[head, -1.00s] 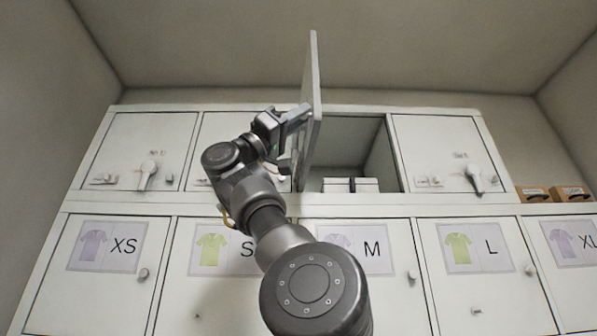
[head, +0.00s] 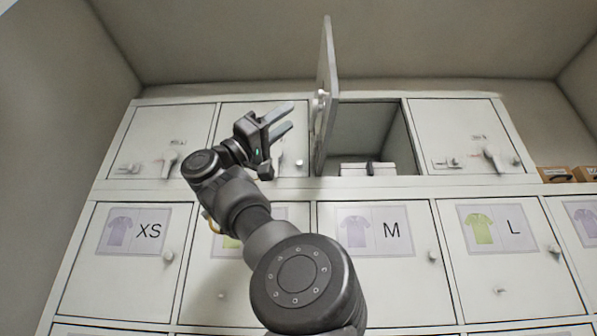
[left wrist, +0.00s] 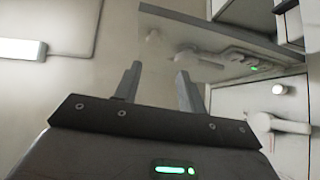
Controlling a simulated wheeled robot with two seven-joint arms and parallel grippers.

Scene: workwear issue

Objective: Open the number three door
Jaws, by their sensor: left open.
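The third upper door (head: 327,95) stands swung open, seen nearly edge-on in the head view, with its handle on the left-hand face. Behind it the open compartment (head: 385,130) shows white boxes (head: 366,168) with a dark band. My left gripper (head: 290,117) is open and empty, to the left of the door and apart from it. In the left wrist view the two fingers (left wrist: 157,82) are apart with nothing between them, and the door (left wrist: 215,42) shows beyond them. My right gripper is not in view.
Closed upper doors with handles stand at the left (head: 160,140) and right (head: 465,135). Below are closed lockers marked XS (head: 120,265), M (head: 370,265) and L (head: 500,265). Brown boxes (head: 570,174) sit at the far right. Free room lies left of the open door.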

